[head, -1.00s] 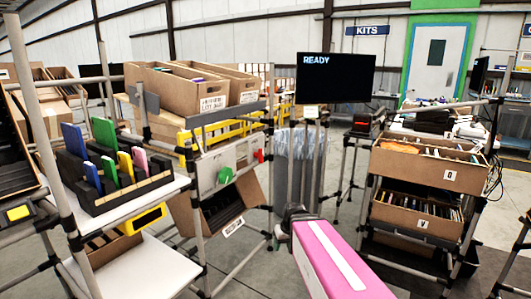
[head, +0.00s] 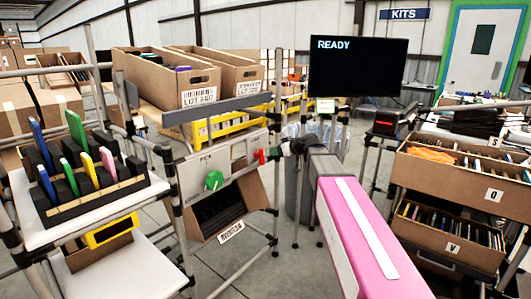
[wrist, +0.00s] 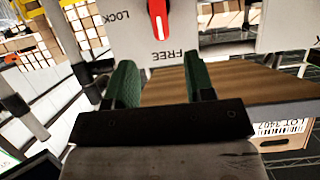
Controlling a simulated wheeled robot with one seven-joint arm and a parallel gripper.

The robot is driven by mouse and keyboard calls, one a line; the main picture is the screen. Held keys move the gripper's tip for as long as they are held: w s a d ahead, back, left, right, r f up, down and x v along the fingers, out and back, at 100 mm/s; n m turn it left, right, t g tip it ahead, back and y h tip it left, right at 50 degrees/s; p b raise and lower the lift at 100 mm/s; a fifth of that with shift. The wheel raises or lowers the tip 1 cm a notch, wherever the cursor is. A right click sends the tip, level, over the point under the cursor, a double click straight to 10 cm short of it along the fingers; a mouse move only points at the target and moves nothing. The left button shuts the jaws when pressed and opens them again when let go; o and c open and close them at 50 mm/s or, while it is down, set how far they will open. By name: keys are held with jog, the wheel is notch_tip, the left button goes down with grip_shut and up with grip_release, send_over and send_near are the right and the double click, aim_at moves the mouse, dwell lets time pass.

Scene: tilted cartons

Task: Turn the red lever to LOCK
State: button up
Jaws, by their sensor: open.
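The red lever (wrist: 158,18) is at the top of the wrist view, on a light panel (wrist: 215,22) marked LOCK and FREE. Its white stripe points toward the FREE mark; LOCK is off to its left in that view. My gripper (wrist: 160,68) is open, its two green fingers apart and nothing seen between them. The lever lies beyond the fingertips, roughly in line with the gap, with no contact seen. In the head view the red lever (head: 259,156) shows small at the panel's right edge, just left of my dark wrist; the fingers cannot be made out there.
A tilted carton (head: 225,207) hangs below. Two cartons (head: 165,82) stand above and behind. A grey bin (head: 298,190) is behind my arm. A monitor (head: 357,66) reads READY.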

aim_at(264, 152)
jog(key=x, duration=1)
jog(key=shift+f, duration=0.1)
jog(key=c, duration=0.7)
